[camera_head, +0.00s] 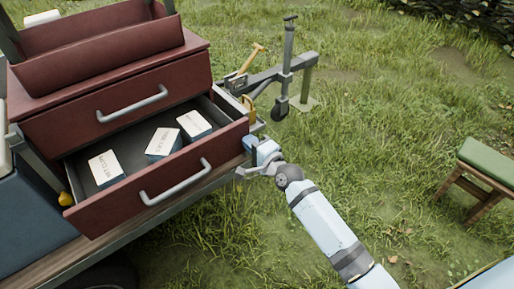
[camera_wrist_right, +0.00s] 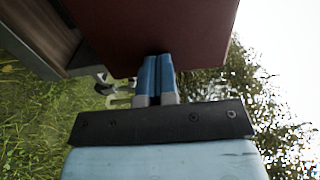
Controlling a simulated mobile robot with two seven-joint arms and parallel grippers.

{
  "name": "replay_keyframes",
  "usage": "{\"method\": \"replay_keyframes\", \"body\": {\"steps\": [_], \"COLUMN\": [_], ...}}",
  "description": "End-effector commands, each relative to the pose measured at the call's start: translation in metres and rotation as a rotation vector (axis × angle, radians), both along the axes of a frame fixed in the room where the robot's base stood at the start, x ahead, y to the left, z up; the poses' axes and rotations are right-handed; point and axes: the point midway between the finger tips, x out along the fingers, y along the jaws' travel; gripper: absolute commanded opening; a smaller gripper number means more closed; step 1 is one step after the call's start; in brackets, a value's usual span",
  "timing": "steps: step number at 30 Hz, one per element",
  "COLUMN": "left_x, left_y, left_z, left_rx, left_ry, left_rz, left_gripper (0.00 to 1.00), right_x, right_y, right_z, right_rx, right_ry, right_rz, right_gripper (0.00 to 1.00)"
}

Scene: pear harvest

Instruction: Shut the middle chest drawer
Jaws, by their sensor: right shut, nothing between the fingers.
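A dark red chest (camera_head: 195,50) stands at the left. Its open drawer (camera_head: 215,152) sticks out below a shut drawer (camera_head: 60,125). The open drawer has a grey bar handle (camera_head: 177,182) and holds white-topped boxes; whether another drawer lies below it is hidden. My right gripper (camera_head: 250,146) is at the right end of the open drawer's front. In the right wrist view, its blue fingers (camera_wrist_right: 158,66) are together and empty, their tips at the red panel (camera_wrist_right: 150,25); I cannot tell whether they touch it. My left gripper is out of view.
The chest stands on a wooden-edged trailer bed (camera_head: 160,215) with a grey drawbar and jockey wheel (camera_head: 280,108) behind. A red open tray (camera_head: 100,55) is on top. A green-topped stool (camera_head: 488,160) stands at the right.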

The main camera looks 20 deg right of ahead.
Motion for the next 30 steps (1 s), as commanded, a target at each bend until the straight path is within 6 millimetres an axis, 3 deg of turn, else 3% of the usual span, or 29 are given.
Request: {"method": "replay_keyframes", "body": {"steps": [9, 18, 24, 30], "left_x": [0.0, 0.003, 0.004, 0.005], "left_y": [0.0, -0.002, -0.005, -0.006], "left_z": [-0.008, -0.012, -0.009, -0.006], "left_rx": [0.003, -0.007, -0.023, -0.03], "left_ry": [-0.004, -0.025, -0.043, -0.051], "left_rz": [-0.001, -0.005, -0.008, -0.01], "left_gripper": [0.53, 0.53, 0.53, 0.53], "right_x": [0.08, 0.143, 0.168, 0.179], "right_y": [0.026, 0.047, 0.055, 0.058], "right_z": [0.0, -0.002, -0.001, 0.0], "right_rx": [0.0, 0.001, 0.0, 0.0], "right_ry": [-0.003, -0.002, -0.001, -0.001], "right_rz": [0.001, 0.001, 0.0, 0.0], "right_gripper": [0.0, 0.0, 0.0, 0.0]}}
